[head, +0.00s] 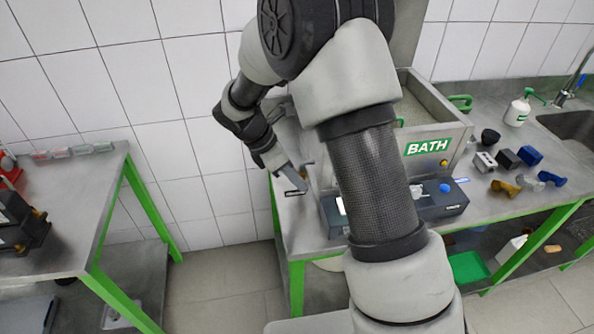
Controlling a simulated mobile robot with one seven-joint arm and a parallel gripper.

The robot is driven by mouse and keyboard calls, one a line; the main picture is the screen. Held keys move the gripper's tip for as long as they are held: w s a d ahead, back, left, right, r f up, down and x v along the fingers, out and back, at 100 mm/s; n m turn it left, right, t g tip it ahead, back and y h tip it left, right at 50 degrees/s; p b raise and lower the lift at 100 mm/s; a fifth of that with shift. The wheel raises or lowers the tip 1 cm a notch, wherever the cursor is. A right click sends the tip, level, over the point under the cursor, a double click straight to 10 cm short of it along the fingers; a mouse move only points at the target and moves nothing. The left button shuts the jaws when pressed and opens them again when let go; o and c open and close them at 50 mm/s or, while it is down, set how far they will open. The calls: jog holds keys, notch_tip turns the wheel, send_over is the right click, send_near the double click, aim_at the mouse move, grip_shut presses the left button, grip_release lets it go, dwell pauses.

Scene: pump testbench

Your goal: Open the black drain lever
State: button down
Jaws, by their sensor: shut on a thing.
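My gripper (296,184) is at the left end of the bench, just left of the bath. It is small in the head view and appears shut on a small dark piece (303,172), which fits the black drain lever. The fingers cover most of this piece, so the lever's angle cannot be told. The metal bath (455,140) carries a green BATH label and stands on the bench. My arm crosses in front of its left part and hides much of its drain side.
A control box (450,207) with a blue knob stands before the bath. Several small blocks and brackets lie to the right, near a white bottle (517,110) and a sink (570,128). Another green-legged table (85,200) stands at left, with open floor between.

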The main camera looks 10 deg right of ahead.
jog(key=y+p, duration=0.1)
jog(key=d+r+y+p, duration=0.1)
jog(key=y+p, duration=0.1)
jog(key=shift+d, duration=0.1)
jog(key=shift+d+f+y+p, duration=0.15)
jog(key=shift+d+y+p, duration=0.1)
jog(key=shift+y+p, duration=0.45)
jog(key=shift+f, duration=0.1)
jog(key=c, duration=1.8)
grip_release()
jog(key=r, duration=0.5)
jog(key=a+r, duration=0.1)
jog(key=r, duration=0.5)
jog(key=a+r, duration=0.1)
jog(key=r, duration=0.5)
jog(key=shift+r, duration=0.2)
jog(key=shift+c, duration=0.2)
